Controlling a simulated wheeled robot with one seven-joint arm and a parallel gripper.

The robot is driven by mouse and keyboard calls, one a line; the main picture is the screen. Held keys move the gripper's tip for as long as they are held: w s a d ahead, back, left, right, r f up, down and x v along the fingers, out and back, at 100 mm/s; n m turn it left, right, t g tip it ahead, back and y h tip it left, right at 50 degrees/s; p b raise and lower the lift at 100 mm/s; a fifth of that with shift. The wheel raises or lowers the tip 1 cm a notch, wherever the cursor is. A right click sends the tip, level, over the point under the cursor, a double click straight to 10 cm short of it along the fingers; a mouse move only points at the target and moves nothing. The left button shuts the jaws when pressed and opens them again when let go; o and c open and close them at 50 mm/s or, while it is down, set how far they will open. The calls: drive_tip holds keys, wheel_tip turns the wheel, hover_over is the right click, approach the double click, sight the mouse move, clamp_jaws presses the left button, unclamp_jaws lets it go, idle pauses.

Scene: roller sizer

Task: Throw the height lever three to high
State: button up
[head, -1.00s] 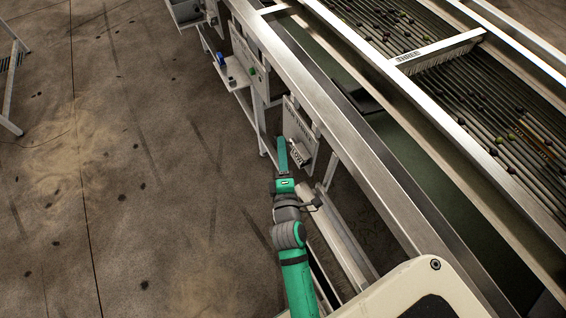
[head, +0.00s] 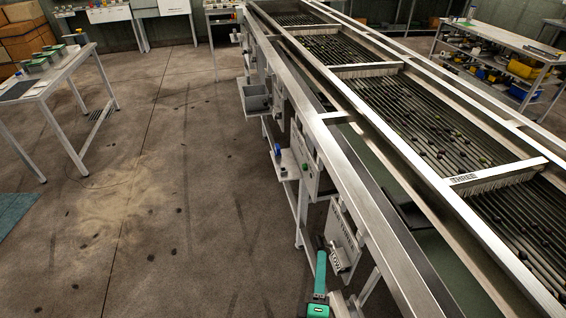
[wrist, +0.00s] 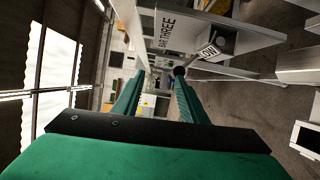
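The bar three panel (head: 343,232) is a pale plate hanging on the near side of the sizer frame; its lettering "BAR THREE" shows in the wrist view (wrist: 166,32). A "LOW" tag (wrist: 208,51) sits on a small block beside the panel. A dark round knob (wrist: 179,71), seemingly the lever's end, shows near the tip of the right-hand finger; I cannot tell whether they touch. The lever's shaft is not clear. My gripper (wrist: 155,88) has its two green fingers apart with nothing held between them. In the head view my gripper (head: 320,262) is just left of the panel.
The steel side rail (head: 345,165) of the sizer runs above the panel. Another panel with a blue-knobbed part (head: 278,150) and a grey bin (head: 256,101) lie farther along. The floor to the left is open up to a white table (head: 50,80).

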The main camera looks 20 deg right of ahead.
drive_tip(key=s+a+f+m+y, duration=0.1)
drive_tip(key=s+a+m+y, duration=0.2)
drive_tip(key=s+a+m, duration=0.3)
drive_tip(key=s+a+f+m+g+y, duration=0.1)
drive_tip(key=s+a+m+y, duration=0.3)
drive_tip(key=s+a, duration=1)
drive_tip(key=s+m, duration=0.2)
drive_tip(key=s, duration=0.1)
drive_tip(key=shift+a+f+m, duration=0.25)
drive_tip(key=shift+f+m, duration=0.15)
drive_tip(key=shift+s+a+r+y, duration=0.1)
drive_tip(key=shift+s+y, duration=0.2)
drive_tip(key=shift+s, duration=0.1)
drive_tip(key=c, duration=0.4)
drive_tip(key=shift+m, duration=0.3)
clamp_jaws()
